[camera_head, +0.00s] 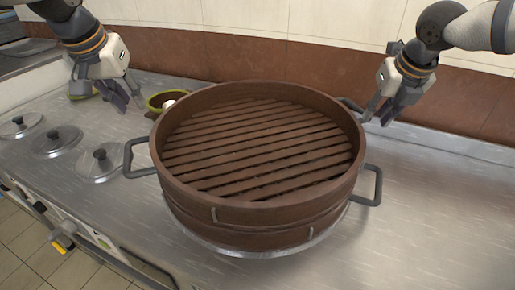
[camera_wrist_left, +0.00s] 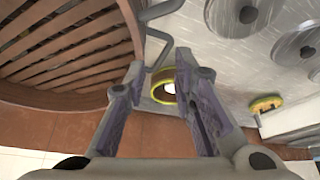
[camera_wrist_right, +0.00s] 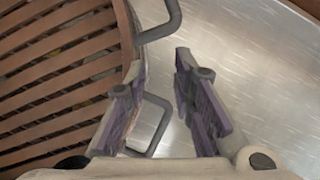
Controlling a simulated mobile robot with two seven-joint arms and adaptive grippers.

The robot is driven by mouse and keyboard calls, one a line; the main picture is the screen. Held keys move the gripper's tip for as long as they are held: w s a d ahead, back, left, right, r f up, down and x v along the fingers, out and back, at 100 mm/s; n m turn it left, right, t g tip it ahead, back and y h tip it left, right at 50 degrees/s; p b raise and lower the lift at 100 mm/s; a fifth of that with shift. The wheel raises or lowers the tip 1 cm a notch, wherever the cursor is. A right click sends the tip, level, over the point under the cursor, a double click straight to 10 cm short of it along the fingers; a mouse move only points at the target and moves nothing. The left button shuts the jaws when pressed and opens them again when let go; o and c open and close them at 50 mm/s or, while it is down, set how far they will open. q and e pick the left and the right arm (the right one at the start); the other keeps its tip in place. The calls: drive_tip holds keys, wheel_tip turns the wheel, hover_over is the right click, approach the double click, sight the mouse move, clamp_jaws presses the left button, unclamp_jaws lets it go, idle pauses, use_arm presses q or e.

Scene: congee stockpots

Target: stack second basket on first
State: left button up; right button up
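A round brown slatted steamer basket (camera_head: 258,150) sits level in the middle of the counter, with a lower brown band (camera_head: 255,238) beneath its wall. I cannot tell for sure whether this band is a separate basket. The slatted basket also shows in the left wrist view (camera_wrist_left: 70,50) and the right wrist view (camera_wrist_right: 65,85). Dark bar handles stick out at the left (camera_head: 138,158) and right (camera_head: 371,186). My left gripper (camera_head: 131,98) is open and empty, above and behind the basket's left side. My right gripper (camera_head: 375,114) is open and empty, beside its back right rim.
A metal rim (camera_head: 265,251) shows beneath the brown band. A small green-rimmed bowl (camera_head: 160,98) with something white stands behind the basket at the left. Several metal lids (camera_head: 100,163) lie on the counter's left. The steel counter (camera_head: 440,215) is clear to the right.

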use_arm(q)
drive_tip(key=v, duration=0.7)
use_arm(e)
drive_tip(key=v, duration=1.2)
